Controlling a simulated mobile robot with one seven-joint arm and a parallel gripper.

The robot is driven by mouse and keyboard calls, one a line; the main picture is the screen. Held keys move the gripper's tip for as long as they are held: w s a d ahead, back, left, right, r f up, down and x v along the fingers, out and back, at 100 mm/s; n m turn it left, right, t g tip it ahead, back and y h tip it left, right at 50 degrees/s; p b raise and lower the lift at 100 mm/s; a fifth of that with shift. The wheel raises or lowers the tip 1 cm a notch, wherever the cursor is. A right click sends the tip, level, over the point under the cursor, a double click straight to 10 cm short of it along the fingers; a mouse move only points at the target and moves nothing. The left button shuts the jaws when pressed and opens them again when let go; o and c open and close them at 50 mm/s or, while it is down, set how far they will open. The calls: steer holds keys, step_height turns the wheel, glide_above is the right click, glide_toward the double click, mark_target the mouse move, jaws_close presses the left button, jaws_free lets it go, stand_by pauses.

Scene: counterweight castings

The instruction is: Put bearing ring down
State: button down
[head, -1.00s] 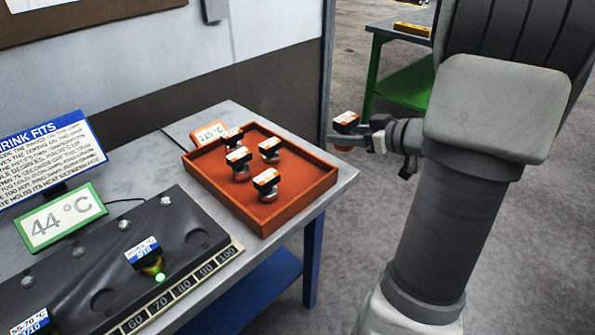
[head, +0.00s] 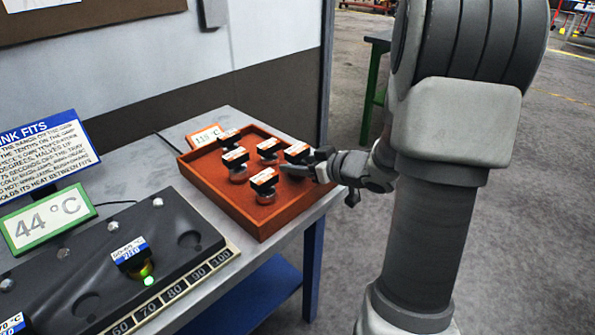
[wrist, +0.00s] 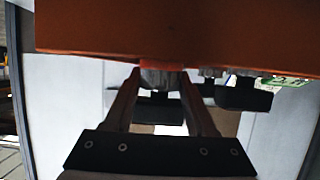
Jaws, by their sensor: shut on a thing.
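The held bearing ring (head: 294,170) has a black top with an orange-and-white label and a reddish underside. My gripper (head: 314,166) is shut on it from the right, at the orange tray's (head: 282,213) back right side. In the wrist view the ring (wrist: 160,76) sits between both fingers (wrist: 160,84), close to the tray wall (wrist: 180,35). I cannot tell whether it touches the tray floor. Several similar rings with black labelled tops, such as the front one (head: 265,196), stand in the tray.
A small sign reading about 115 °C (head: 205,136) stands behind the tray. A dark fixture plate (head: 105,265) with a numbered scale and a green light lies at left, with a 44 °C display (head: 48,222). The tray's front right floor is clear.

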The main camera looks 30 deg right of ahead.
steer(key=shift+f, duration=0.4)
steer(key=shift+f, duration=0.1)
steer(key=shift+c, duration=1.1)
jaws_free()
steer(key=shift+f, duration=0.15)
steer(key=shift+r, duration=0.25)
steer(key=p+v, duration=0.3)
steer(key=v, duration=0.9)
steer(key=shift+f, duration=0.15)
